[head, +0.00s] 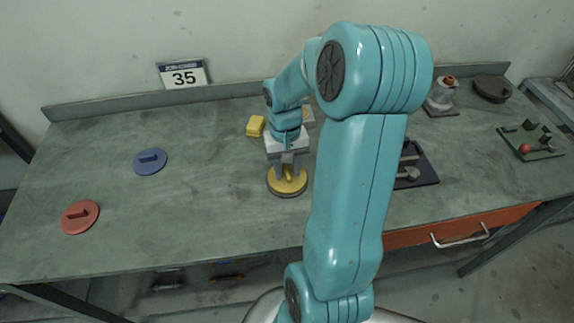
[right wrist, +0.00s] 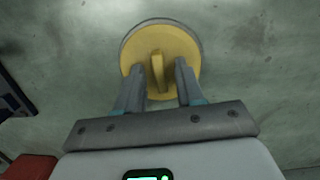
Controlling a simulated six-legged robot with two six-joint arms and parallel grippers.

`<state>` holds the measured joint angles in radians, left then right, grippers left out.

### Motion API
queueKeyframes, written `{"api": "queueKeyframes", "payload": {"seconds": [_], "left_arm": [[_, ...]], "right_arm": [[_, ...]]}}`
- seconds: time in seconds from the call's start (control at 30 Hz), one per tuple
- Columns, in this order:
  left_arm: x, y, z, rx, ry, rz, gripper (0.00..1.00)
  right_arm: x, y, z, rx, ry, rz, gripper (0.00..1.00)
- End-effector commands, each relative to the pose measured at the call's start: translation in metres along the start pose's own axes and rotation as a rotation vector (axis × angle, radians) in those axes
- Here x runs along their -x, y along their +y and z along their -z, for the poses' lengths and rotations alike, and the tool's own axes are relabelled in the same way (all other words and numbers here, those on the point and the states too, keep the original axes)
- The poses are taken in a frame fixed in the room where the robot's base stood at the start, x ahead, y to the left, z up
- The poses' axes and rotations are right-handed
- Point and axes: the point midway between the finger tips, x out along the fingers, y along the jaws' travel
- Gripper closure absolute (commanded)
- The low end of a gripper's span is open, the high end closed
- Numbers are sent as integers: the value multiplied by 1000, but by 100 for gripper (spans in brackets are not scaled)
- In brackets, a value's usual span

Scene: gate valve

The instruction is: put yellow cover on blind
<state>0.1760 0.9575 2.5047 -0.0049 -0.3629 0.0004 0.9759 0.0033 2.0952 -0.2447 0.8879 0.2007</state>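The yellow cover (head: 287,185) is a round disc with an upright bar handle. It lies flat near the middle of the bench, on top of a grey round piece whose rim (head: 289,196) shows below its edge; this may be the blind. My right gripper (head: 288,173) points down over the cover. In the right wrist view, the cover (right wrist: 183,50) shows its handle between the two fingers of the right gripper (right wrist: 158,78). The fingers stand apart, with gaps on both sides of the handle. My left gripper is not in view.
A blue disc (head: 150,161) and a red disc (head: 80,217) with handles lie to the left. A yellow block (head: 256,126) sits behind the gripper. A dark tray (head: 424,165) and a green tray (head: 531,143) stand right. The bench between the blue disc and the cover is clear.

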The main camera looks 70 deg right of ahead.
Motion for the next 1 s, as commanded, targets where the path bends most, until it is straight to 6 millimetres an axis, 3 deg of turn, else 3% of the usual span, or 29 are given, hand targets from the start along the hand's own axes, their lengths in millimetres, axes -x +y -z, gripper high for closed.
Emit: {"api": "queueKeyframes", "payload": {"seconds": [0.17,0.6,0.8,1.0], "left_arm": [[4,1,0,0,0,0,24],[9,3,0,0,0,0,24],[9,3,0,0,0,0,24],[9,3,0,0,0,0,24]], "right_arm": [[14,0,1,0,6,0,63],[107,0,0,1,5,1,63],[123,0,0,1,1,1,63],[124,0,0,0,0,0,63]]}}
